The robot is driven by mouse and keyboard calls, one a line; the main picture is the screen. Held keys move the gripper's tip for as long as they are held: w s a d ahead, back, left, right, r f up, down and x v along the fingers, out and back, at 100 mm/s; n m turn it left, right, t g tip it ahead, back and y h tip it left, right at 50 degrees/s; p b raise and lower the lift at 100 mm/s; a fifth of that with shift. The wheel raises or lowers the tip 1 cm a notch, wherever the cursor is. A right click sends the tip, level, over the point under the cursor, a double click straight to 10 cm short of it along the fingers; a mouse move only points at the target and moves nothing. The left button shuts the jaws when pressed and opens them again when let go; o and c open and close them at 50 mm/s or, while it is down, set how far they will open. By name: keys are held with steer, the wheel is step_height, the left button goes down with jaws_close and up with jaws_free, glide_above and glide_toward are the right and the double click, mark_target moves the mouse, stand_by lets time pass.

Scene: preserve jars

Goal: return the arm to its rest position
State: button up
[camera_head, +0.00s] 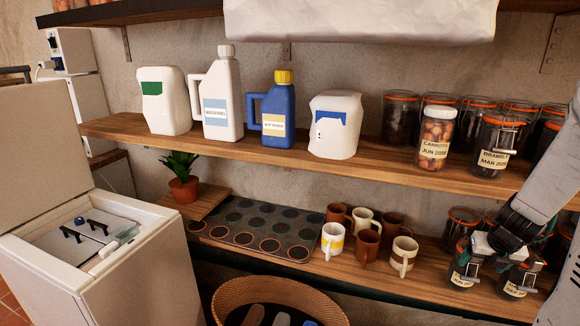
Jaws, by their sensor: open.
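My arm comes in from the right edge, and my gripper (500,262) is low at the right, at the lower shelf. It is open, right in front of and over two dark labelled jars, the left jar (461,279) and the right jar (513,291). My gripper partly hides both jars, and I cannot tell whether it touches them. More jars with orange rims, such as one jar (461,218), stand behind it on the lower shelf. I see nothing clearly held.
The upper shelf (370,162) carries jugs, a carrot jar (435,138), a bramble jar (494,147) and several dark jars close to my arm. Mugs, such as a white mug (403,255), stand left of my gripper. A wicker basket (225,291) is below.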

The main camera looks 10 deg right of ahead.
steer(key=s+a+r+m, duration=0.5)
steer(key=a+r+m, duration=0.1)
steer(key=a+m, duration=0.4)
steer(key=s+a+r+m+g+y, duration=0.1)
steer(key=s+a+r+m, duration=0.5)
steer(key=a+m, duration=0.4)
steer(key=s+a+r+m+g+y, duration=0.1)
steer(key=s+a+r+m, duration=0.5)
steer(key=a+m, duration=0.3)
steer(key=a+r, duration=0.1)
steer(key=a, duration=0.3)
steer(key=shift+r+m, duration=0.35)
steer(key=shift+m, duration=0.05)
steer(key=shift+c, duration=0.3)
